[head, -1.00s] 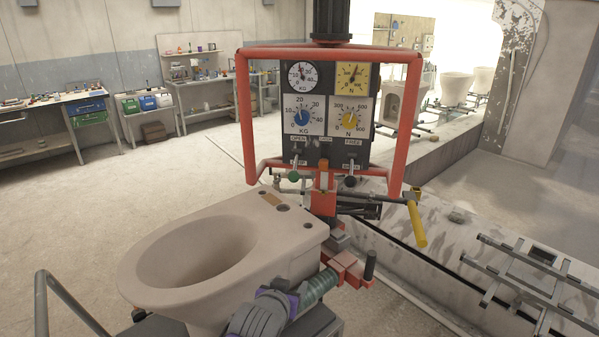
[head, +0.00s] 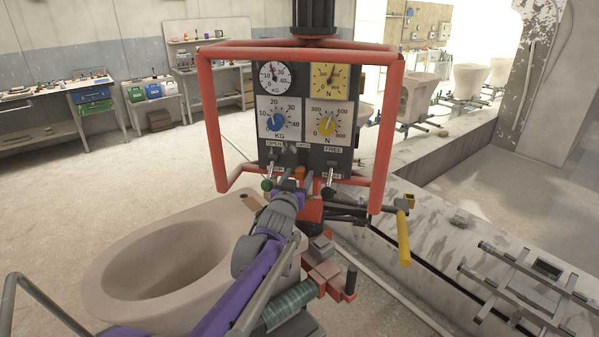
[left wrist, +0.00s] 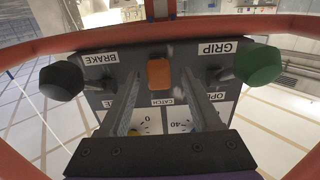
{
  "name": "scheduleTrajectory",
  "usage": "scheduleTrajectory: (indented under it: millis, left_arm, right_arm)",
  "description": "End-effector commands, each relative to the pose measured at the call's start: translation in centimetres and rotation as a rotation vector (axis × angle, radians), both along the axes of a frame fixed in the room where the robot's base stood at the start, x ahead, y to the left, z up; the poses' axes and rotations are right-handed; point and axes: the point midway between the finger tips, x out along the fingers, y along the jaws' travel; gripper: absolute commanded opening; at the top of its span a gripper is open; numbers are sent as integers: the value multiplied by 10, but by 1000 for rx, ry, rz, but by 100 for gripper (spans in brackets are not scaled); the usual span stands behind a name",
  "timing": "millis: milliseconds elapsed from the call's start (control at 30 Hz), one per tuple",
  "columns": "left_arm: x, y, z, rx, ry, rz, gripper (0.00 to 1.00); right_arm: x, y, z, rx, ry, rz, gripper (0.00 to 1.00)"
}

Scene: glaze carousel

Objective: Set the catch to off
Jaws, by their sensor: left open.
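The dark control panel (head: 305,104) hangs inside a red frame above a pale toilet bowl. The orange catch (head: 299,172) is low on the panel, mostly behind my gripper in the head view. In the left wrist view the orange catch (left wrist: 158,73) is clear, by an upside-down CATCH label. My left gripper (head: 294,186) is open at the panel's lower edge. Its two fingers stand either side of the catch in the wrist view; I cannot tell whether they touch it. The catch's setting is not readable.
A green knob (left wrist: 258,65) by the GRIP label and a dark knob (left wrist: 62,81) by the BRAKE label flank the catch closely. The red frame (head: 384,140) surrounds the panel. A yellow handle (head: 403,238) juts out right. The toilet bowl (head: 130,255) lies below my left arm.

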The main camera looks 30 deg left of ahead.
Motion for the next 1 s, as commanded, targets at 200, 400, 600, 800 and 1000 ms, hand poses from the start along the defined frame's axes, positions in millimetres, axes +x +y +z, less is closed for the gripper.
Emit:
scheduleTrajectory:
  millis: [200,400,600,800,1000]
  left_arm:
    - [15,4,0,0,0,0,65]
    - [16,4,0,0,1,0,65]
    - [16,4,0,0,1,0,43]
    - [16,4,0,0,1,0,7]
    - [16,4,0,0,1,0,0]
  right_arm:
    - [2,0,4,0,-4,0,50]
    - [2,0,4,0,-3,0,50]
    - [2,0,4,0,-3,0,50]
    - [2,0,4,0,-3,0,50]
    - [2,0,4,0,-3,0,50]
